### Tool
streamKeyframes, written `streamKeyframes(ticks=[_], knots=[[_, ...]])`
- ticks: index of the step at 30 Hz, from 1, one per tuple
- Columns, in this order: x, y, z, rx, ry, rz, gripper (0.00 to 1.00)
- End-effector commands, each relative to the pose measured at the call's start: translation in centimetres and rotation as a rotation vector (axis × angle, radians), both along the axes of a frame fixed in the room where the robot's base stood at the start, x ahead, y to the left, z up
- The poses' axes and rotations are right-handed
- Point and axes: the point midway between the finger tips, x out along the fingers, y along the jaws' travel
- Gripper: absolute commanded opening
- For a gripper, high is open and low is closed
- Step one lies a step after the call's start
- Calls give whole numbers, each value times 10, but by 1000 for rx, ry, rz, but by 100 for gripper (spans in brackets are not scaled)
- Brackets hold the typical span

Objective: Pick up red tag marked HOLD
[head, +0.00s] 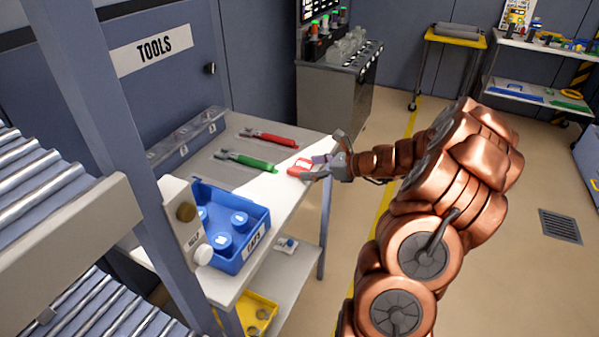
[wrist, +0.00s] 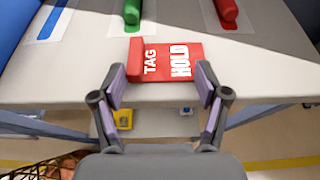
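The red tag (head: 299,167) lies near the front edge of the pale worktop. In the wrist view the tag (wrist: 165,60) shows white letters reading TAG and HOLD, with a thicker red part along its left side. My gripper (head: 316,168) is at the tag from the aisle side. In the wrist view my gripper (wrist: 160,78) has its fingers spread wide, one on each side of the tag. The left finger is very close to the tag's left side, and the right finger overlaps its right edge. I cannot tell whether either finger touches it.
Red (head: 270,137) and green (head: 245,161) tools lie behind the tag on the worktop (head: 287,190). A blue CAPS bin (head: 250,215) and a pale jug (head: 182,215) stand nearer. A roller rack (head: 45,210) fills the left.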

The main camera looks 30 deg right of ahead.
Motion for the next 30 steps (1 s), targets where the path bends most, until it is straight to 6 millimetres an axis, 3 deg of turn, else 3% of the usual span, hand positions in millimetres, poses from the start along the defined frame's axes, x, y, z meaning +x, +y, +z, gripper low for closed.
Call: streamKeyframes(ticks=[12, 28, 29, 30], knots=[[0, -1, -3, -2, 5, -3, 40], [-1, -2, 0, -4, 5, -4, 37], [0, -2, 2, -4, 4, -4, 31], [0, -2, 6, -6, 3, -3, 14]])
